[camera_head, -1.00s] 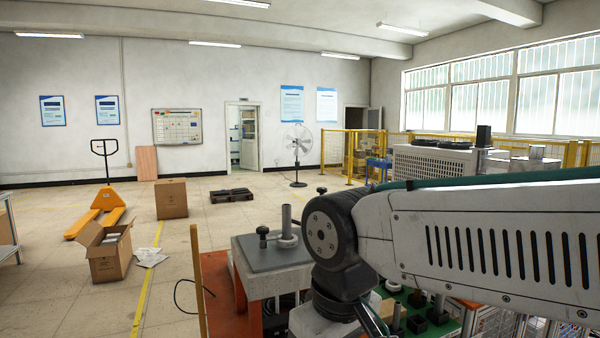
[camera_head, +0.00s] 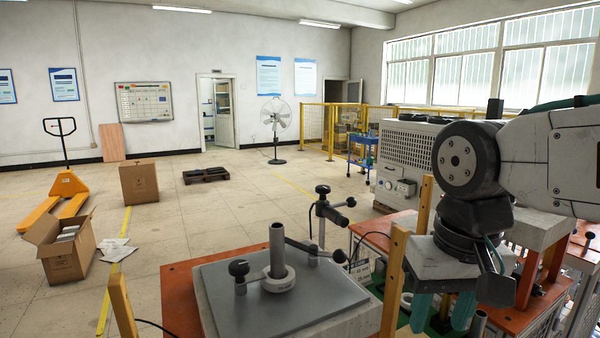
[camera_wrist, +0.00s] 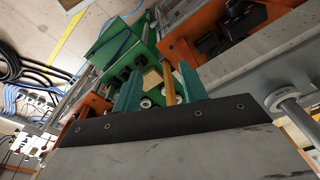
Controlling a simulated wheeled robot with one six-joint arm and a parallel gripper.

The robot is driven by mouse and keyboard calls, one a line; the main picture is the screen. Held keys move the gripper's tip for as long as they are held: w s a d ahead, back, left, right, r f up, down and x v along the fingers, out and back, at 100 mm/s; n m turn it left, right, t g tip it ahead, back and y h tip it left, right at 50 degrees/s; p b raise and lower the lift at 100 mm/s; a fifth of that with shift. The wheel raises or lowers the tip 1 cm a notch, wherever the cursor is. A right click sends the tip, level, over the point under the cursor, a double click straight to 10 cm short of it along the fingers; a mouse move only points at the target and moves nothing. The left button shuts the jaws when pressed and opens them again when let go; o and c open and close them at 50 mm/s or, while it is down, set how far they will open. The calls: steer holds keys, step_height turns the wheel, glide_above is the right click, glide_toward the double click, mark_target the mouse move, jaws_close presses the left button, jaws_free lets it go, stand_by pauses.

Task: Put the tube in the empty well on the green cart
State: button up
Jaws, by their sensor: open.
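A grey metal tube (camera_head: 277,250) stands upright in a pale round collar on the grey plate in the head view. A grey tube in a ring (camera_wrist: 298,115) also shows at the right of the wrist view. My gripper (camera_head: 443,312) points down, with its teal fingers apart and empty, to the right of the plate. In the wrist view my gripper (camera_wrist: 160,88) is over the green cart (camera_wrist: 125,45). Dark square blocks show on the cart; I cannot tell which well is empty. My arm and gripper hide part of the cart in the head view.
The plate (camera_head: 215,290) carries a black-knobbed clamp (camera_head: 239,272). Wooden posts (camera_head: 393,285) stand at the bench corners. A white machine (camera_head: 405,160) stands behind. Cardboard boxes (camera_head: 139,182) and an orange pallet jack (camera_head: 62,190) are on the floor at left, with open floor between.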

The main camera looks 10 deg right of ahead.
steer(key=w+a+r+m, duration=0.5)
steer(key=w+a+r, duration=0.4)
steer(key=w+r, duration=0.15)
step_height(320, 180, up, 3)
steer(key=m+g, duration=0.1)
steer(key=m, duration=0.4)
glide_above(277, 233)
steer(key=w, duration=0.1)
step_height(277, 233, down, 8)
steer(key=shift+w+f, duration=0.15)
steer(key=shift+f, duration=0.05)
jaws_close()
step_height(277, 233, up, 9)
stand_by(0.4)
